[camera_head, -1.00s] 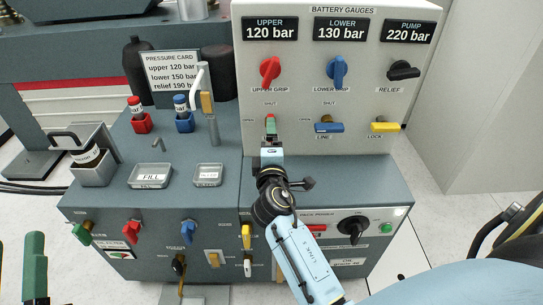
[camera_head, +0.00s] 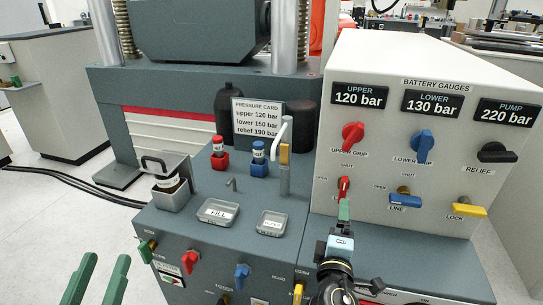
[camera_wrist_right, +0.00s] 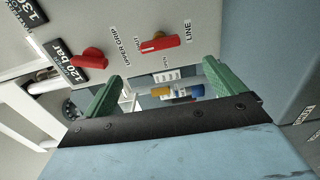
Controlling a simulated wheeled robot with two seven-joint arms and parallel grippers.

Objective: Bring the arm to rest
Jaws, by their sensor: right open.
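My right gripper (camera_head: 344,210) is in front of the gauge panel, just below the small red line handle (camera_head: 343,188). In the right wrist view, its two green fingers (camera_wrist_right: 150,78) are spread, with nothing held between them. The red line handle (camera_wrist_right: 163,43) shows beyond the fingers and looks apart from them. In the head view that handle stands upright, below its SHUT label, and the gripper is seen nearly edge-on. My left gripper (camera_head: 97,280) is at the lower left over the floor, its two green fingers apart and empty.
The gauge panel (camera_head: 395,150) carries the red upper knob (camera_head: 353,136), blue lower knob (camera_head: 422,145) and black relief knob (camera_head: 497,152). Left of it, the bench holds a fill tray (camera_head: 218,212), red and blue capped bottles and an upright lever (camera_head: 284,165). Open floor lies at the left.

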